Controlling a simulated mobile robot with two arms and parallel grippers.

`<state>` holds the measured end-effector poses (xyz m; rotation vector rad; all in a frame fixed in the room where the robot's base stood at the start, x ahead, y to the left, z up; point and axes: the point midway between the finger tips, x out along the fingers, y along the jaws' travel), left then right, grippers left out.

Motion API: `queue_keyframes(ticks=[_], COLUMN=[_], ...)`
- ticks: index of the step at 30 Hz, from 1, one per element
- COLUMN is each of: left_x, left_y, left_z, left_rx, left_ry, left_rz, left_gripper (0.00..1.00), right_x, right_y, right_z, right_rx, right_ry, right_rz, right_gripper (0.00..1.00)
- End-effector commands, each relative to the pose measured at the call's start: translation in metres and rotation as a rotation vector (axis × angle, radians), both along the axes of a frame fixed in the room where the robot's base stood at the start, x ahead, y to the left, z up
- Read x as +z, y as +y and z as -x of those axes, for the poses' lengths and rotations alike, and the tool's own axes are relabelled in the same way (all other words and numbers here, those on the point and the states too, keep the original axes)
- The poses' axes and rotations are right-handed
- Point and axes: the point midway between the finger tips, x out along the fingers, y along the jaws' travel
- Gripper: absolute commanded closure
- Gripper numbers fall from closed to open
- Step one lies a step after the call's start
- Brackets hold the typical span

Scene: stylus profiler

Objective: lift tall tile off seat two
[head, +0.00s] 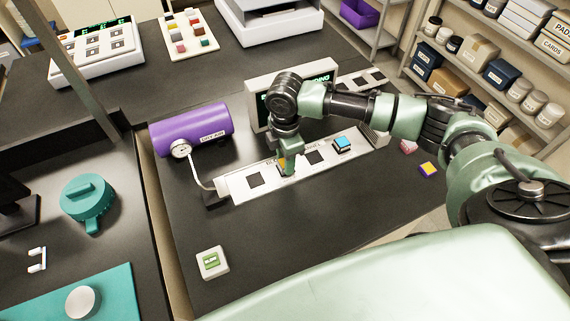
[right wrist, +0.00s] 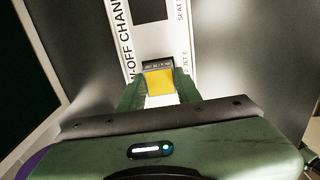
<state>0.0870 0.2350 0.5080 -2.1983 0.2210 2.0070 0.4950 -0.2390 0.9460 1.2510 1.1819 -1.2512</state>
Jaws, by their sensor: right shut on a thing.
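The white blow-off channel (head: 237,187) lies on the dark bench with a row of square seats. My right gripper (head: 287,165) points down over the second seat from the left. It is shut on a yellow-topped tile (right wrist: 160,82), gripped between the green fingers in the right wrist view. The fingers hide most of this tile in the head view; whether it touches the seat I cannot tell. A blue-topped tile (head: 343,142) stands on the far right seat. The dark seats on either side of the gripper look empty. My left gripper is not in view.
A purple air tank (head: 192,130) with a gauge and hose stands left of the channel. A display box (head: 265,78) is behind my arm. A yellow-purple tile (head: 428,169) and a pink piece lie right; a white-green block (head: 212,262) lies in front. The front bench is mostly clear.

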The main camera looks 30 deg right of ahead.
Motion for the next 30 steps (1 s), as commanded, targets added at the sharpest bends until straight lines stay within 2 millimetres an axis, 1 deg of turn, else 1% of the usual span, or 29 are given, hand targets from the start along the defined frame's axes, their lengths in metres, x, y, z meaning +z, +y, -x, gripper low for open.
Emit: queue_keyframes(ticks=[16, 30], left_x=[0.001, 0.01], left_y=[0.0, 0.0], left_z=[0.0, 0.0], left_rx=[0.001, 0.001], left_ry=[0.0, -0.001], left_rz=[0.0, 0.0], left_gripper=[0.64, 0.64], right_x=[0.001, 0.007], right_y=[0.0, 0.0], right_z=[0.0, 0.0], right_rx=[0.0, 0.0], right_ry=[0.0, 0.0], right_rz=[0.001, 0.0], right_gripper=[1.0, 1.0])
